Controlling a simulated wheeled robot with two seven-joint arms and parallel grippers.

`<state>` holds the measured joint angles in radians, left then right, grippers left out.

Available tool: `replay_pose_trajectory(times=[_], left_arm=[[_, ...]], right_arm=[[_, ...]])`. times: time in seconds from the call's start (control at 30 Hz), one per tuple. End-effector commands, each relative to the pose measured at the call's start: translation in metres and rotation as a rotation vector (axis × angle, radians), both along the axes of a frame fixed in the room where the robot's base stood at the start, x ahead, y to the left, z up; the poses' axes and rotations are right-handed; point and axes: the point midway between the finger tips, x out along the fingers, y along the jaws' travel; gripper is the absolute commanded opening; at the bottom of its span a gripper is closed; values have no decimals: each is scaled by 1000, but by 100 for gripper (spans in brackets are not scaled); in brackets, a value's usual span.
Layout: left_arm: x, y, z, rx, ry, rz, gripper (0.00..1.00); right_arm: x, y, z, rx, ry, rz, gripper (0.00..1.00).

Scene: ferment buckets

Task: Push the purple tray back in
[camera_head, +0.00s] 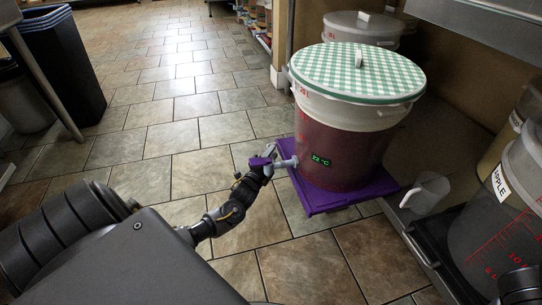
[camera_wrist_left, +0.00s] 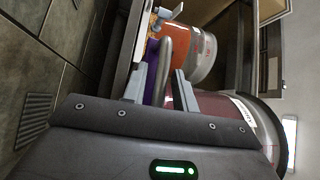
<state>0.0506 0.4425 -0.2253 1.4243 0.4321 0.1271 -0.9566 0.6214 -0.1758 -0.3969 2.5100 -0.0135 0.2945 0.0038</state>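The purple tray (camera_head: 330,207) juts out over the tiled floor beneath a bucket of dark red liquid (camera_head: 345,130) with a green checked cover and a "22 °C" readout. My left gripper (camera_head: 266,170) is at this tap, beside the tray's near left edge. In the left wrist view, its two grey fingers (camera_wrist_left: 160,88) stand apart, with a curved grey bar (camera_wrist_left: 166,55) and a purple strip (camera_wrist_left: 150,75) showing between them. Contact cannot be told. My right gripper is not seen.
A white jug (camera_head: 425,192) stands right of the tray. An "APPLE" bucket (camera_head: 510,205) stands at the right, and another lidded bucket (camera_head: 362,27) stands behind. Dark bins (camera_head: 65,65) are at the far left. The tiled floor (camera_head: 170,140) between is clear.

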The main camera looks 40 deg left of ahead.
Motion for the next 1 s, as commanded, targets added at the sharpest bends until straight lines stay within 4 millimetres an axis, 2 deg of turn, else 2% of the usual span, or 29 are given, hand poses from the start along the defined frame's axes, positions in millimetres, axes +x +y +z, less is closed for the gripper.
replay_pose_trajectory(times=[0.03,0.2,0.67,0.83,1.0], left_arm=[[0,0,0,0,0,0,21],[0,0,0,0,0,0,0],[5,-4,2,-1,-2,2,0],[26,-18,4,-3,-2,2,0],[61,-42,3,-4,-1,1,0]], right_arm=[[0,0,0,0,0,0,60],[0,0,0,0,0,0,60],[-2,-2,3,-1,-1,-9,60],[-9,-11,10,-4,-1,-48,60],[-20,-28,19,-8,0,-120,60]])
